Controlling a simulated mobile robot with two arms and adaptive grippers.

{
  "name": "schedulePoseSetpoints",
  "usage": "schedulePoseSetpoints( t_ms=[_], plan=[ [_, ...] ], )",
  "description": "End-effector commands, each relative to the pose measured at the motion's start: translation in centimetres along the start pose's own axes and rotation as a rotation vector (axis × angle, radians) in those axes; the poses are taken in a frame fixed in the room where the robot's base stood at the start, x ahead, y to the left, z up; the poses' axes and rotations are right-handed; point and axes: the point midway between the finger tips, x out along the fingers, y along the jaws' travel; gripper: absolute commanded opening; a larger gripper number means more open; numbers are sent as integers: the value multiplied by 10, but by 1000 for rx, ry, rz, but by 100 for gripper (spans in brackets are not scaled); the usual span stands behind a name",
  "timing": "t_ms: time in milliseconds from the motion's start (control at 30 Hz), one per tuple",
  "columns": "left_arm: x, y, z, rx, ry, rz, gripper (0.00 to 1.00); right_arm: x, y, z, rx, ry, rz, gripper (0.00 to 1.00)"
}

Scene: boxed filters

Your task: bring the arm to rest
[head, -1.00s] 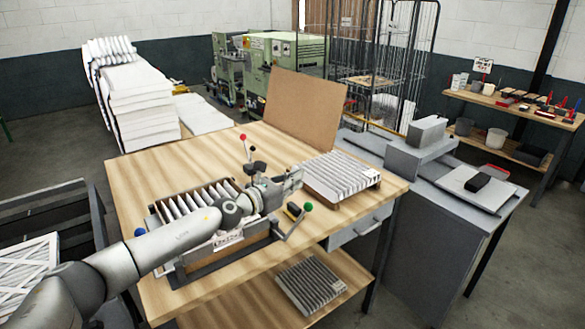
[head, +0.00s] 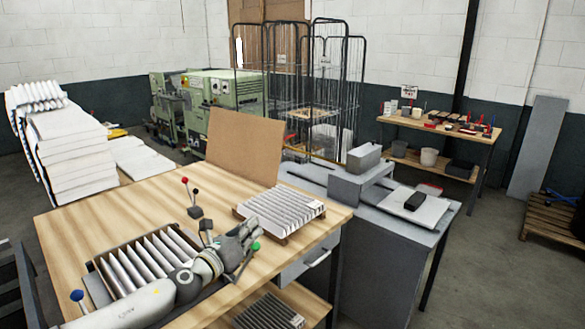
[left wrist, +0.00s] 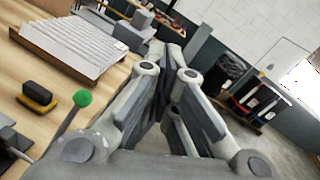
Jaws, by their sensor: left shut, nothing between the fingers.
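My left arm comes in from the lower left and reaches across the pleat fixture on the wooden bench (head: 75,222). My left gripper (head: 250,228) is above the fixture's right end, close to the green-knobbed lever (head: 256,246). Its fingers are shut and empty; in the left wrist view the gripper (left wrist: 172,62) shows its fingertips together in the air. The arm hides part of the fixture and the pleated filter (head: 135,268) in it. My right gripper is not in view.
A pleated pack (head: 280,210) lies on the bench right of the gripper. Levers with red (head: 185,181) and blue (head: 77,296) knobs stand up near the arm. A brown board (head: 243,143) stands behind. A grey side table (head: 390,222) adjoins at right.

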Motion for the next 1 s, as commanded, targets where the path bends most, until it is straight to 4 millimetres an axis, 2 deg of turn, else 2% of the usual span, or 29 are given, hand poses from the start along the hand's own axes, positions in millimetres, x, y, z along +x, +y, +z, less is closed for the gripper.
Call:
schedulePoseSetpoints(
  t_ms=[33,200,367,467,667,900,1000],
  plan=[
    [-6,-16,-17,-132,-16,9,0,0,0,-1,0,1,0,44],
    [-30,-40,-50,-573,-86,107,0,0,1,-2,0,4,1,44],
    [-66,-46,-83,-976,-140,251,0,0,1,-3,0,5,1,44],
    [-94,-44,-106,-1218,-174,367,0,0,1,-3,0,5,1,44],
    [-166,-37,-158,-1662,-253,651,0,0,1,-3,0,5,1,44],
    [-275,-41,-218,-2091,-386,1070,0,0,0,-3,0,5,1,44],
    [-318,-48,-235,-2209,-448,1234,0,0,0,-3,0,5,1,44]
  ],
)
